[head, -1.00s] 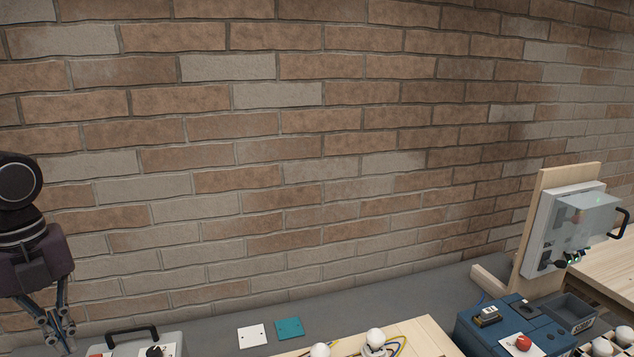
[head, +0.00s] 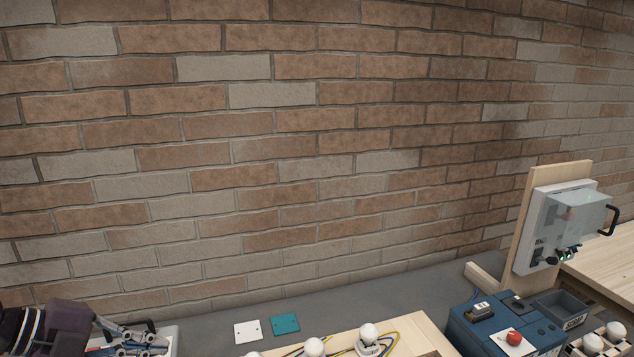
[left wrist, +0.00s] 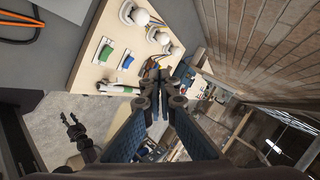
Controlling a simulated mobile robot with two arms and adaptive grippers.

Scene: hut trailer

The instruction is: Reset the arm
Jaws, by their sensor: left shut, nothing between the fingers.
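My left gripper (head: 140,342) is at the bottom left corner of the head view, tilted to the side, in front of a grey case (head: 172,342) with a black handle. In the left wrist view my left gripper (left wrist: 157,80) has its blue-grey fingers meeting at the tips, shut and empty. Behind the tips is a wooden board with bulbs. A dark gripper, my right one (left wrist: 70,120), shows small at the left of the left wrist view; its jaw state is not clear.
A wooden board (head: 428,338) with white bulbs and wires lies on the grey bench. A white plate (head: 248,331) and a teal plate (head: 286,323) lie behind it. A blue box (head: 480,335) and a panel on a wooden upright (head: 525,225) are at right. A brick wall stands behind.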

